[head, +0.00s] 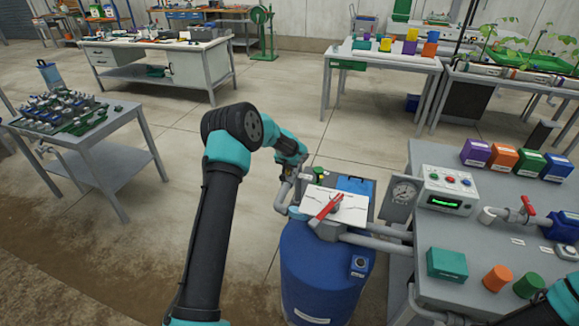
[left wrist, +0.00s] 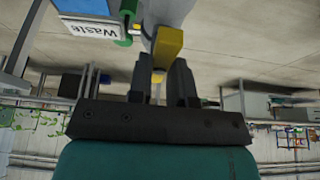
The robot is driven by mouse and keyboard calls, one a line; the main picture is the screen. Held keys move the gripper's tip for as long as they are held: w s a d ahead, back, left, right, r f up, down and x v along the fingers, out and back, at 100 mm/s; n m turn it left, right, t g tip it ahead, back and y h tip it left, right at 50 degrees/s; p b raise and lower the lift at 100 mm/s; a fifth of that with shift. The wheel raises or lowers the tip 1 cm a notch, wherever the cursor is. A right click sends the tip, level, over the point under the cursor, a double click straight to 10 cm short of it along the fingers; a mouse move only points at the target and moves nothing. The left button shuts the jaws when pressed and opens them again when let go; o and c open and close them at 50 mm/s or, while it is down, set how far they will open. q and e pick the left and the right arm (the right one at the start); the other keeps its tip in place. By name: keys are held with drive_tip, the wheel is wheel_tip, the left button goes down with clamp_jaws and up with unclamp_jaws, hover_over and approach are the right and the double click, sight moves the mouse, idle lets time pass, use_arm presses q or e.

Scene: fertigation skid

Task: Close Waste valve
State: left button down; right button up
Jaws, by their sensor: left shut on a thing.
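In the left wrist view a white label reading "Waste" (left wrist: 93,28) shows upside down, beside a green round part (left wrist: 124,30). A yellow valve handle (left wrist: 169,43) reaches between the fingers of my left gripper (left wrist: 167,78), which is shut on it. In the head view my left gripper (head: 288,172) is at the grey pipe (head: 281,197) left of the blue drum (head: 322,270). The handle is hidden there by my gripper. My right gripper is out of view; only a teal piece of my right arm shows at the lower right corner.
A red lever (head: 328,206) lies over a white panel (head: 345,207) on the drum, right of my left gripper. A grey bench (head: 480,230) at the right carries a control box (head: 447,190), gauge and coloured blocks. Open floor (head: 190,200) lies to the left.

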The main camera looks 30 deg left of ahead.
use_arm(q)
drive_tip(key=shift+m, duration=0.4)
drive_tip(key=shift+a+m+h, duration=0.15)
drive_tip(key=shift+m+h, duration=0.85)
drive_tip(key=shift+m, duration=1.1)
drive_tip(key=m+h, duration=0.1)
drive_tip(key=m, duration=0.3)
drive_tip(key=shift+a+g, duration=0.15)
drive_tip(key=shift+g, duration=0.25)
drive_tip(key=m, duration=0.2)
drive_tip(key=m+g+h, duration=0.1)
drive_tip(key=m, duration=0.1)
drive_tip(key=shift+w+a+m+h, duration=0.1)
drive_tip(key=shift+w+m+h, duration=0.1)
drive_tip(key=shift+m+h, duration=0.1)
drive_tip(key=shift+w+m+g+h, duration=0.15)
drive_tip(key=shift+m+g, duration=0.3)
drive_tip(key=shift+m, duration=0.65)
drive_tip(key=shift+s+m+g+h, duration=0.15)
drive_tip(key=shift+m+g, duration=0.3)
drive_tip(key=shift+m, duration=0.65)
drive_tip(key=shift+w, duration=0.1)
drive_tip(key=c, duration=1)
unclamp_jaws()
drive_tip(key=shift+c, duration=0.2)
